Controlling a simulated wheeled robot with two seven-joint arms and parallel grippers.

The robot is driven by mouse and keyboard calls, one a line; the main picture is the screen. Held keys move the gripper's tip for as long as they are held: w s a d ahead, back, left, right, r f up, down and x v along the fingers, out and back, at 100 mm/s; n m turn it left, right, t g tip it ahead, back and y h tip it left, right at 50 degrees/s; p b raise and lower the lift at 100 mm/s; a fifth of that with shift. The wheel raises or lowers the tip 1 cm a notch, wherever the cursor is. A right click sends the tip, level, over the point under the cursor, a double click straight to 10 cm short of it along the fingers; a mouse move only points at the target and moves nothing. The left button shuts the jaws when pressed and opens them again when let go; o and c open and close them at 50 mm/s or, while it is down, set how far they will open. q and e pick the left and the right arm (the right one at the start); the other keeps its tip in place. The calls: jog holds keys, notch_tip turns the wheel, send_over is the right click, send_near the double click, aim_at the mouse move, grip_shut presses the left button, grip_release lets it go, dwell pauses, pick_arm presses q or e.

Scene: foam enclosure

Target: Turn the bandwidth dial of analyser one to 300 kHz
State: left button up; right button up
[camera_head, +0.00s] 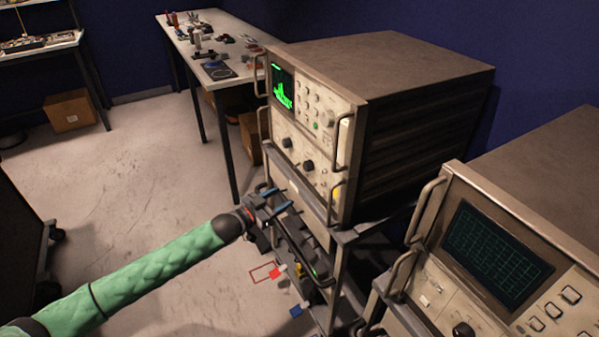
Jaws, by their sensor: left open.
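A beige analyser (337,150) with a lit green trace on its screen stands on a rack at centre. Its front carries small buttons and two dark dials, an upper left dial (287,142) and a lower right dial (308,165). I cannot read any dial labels or settings. A second analyser (498,255) with a dark gridded screen stands at the right. No number marking either unit is readable. My left gripper (277,199) is open and empty, in front of and below the centre analyser's dials, apart from them. My right gripper is out of view.
Metal handles (343,138) stick out from the centre analyser's front. Below it, the rack (340,285) holds darker equipment. A workbench (206,84) with small tools stands behind. Cardboard boxes (70,110) sit on the floor. The floor at left is mostly clear.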

aim_at(305, 168)
pick_arm(q)
jog(key=s+r+h, duration=0.3)
jog(key=r+h, duration=0.4)
jog(key=r, duration=0.1)
jog(key=shift+y, duration=0.4)
jog(key=p+x, duration=0.2)
jog(key=x, duration=0.4)
jog(key=shift+d, duration=0.3)
jog(key=shift+w+d+r, duration=0.1)
jog(key=shift+w+d, duration=0.15)
jog(key=shift+d, duration=0.2)
jog(key=shift+w+d, duration=0.1)
jog(key=shift+d, duration=0.05)
jog(key=c, duration=1)
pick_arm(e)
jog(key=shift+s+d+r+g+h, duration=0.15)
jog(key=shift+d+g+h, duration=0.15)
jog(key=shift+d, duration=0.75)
